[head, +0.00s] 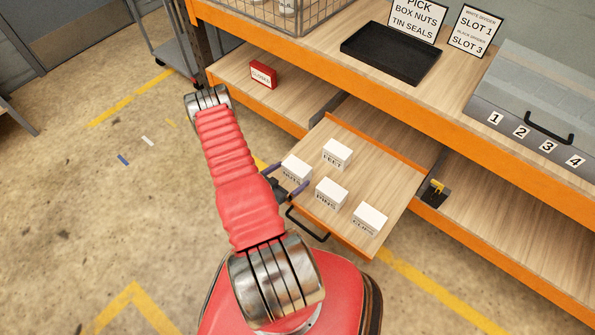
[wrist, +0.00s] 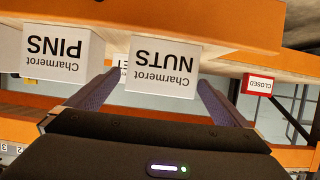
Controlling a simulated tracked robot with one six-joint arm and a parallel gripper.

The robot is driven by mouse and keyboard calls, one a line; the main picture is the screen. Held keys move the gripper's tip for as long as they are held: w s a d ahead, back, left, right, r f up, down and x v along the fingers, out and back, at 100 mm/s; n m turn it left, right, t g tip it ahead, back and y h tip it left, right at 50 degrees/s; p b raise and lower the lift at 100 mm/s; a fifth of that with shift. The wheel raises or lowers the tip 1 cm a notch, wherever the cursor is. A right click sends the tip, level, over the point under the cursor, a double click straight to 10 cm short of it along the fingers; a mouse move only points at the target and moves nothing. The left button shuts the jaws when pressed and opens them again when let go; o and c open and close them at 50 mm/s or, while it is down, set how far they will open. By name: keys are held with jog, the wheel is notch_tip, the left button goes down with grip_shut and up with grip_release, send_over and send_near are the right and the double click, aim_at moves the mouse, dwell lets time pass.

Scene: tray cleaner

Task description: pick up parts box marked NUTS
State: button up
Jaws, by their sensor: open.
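The white box marked NUTS (head: 296,168) sits at the left edge of the pulled-out wooden drawer (head: 345,237). It shows upside down in the wrist view (wrist: 160,65), straight ahead between the fingers. My gripper (head: 286,179) is open, its two purple fingers at the near side of the box, one to each side. In the wrist view my gripper (wrist: 159,80) has its fingertips by the left and right edges of the box. I cannot tell whether they touch it or how far they reach along its sides.
White boxes marked FEET (head: 337,153), PINS (head: 331,193) and another (head: 370,219) share the drawer. The drawer handle (head: 306,224) is in front. A black tray (head: 390,53), signs and a grey numbered case (head: 540,95) stand on the bench. A red CLOSED sign (head: 263,75) is on the shelf.

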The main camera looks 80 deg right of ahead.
jog(key=shift+d, duration=0.1)
jog(key=shift+x, duration=2.5)
jog(key=shift+f, duration=0.15)
jog(key=shift+c, duration=0.5)
jog(key=c, duration=1.1)
